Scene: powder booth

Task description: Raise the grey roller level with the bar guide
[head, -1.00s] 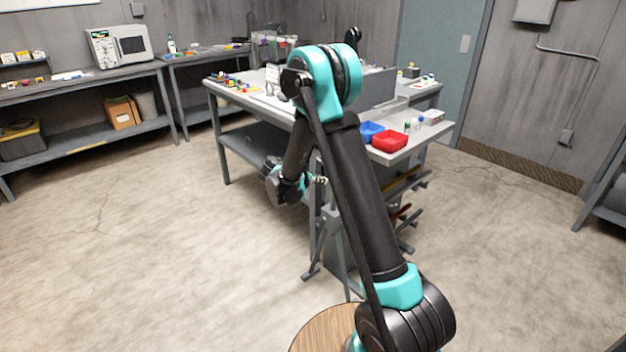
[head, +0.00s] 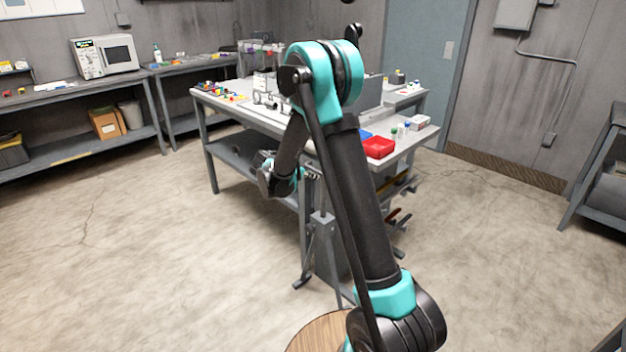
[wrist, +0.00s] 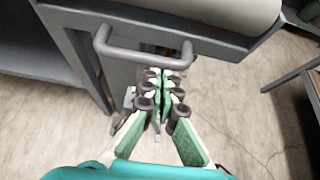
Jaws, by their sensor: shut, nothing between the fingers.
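In the head view, the grey stand (head: 322,255) with splayed legs stands at the bench's near end, partly behind my arm. I cannot make out the bar guide.
The grey workbench (head: 425,132) holds a red tray (head: 378,148), bottles and small parts. A side bench with a microwave (head: 108,53) runs along the left wall, and a rack (head: 600,180) stands at right. The floor at left (head: 130,250) is clear.

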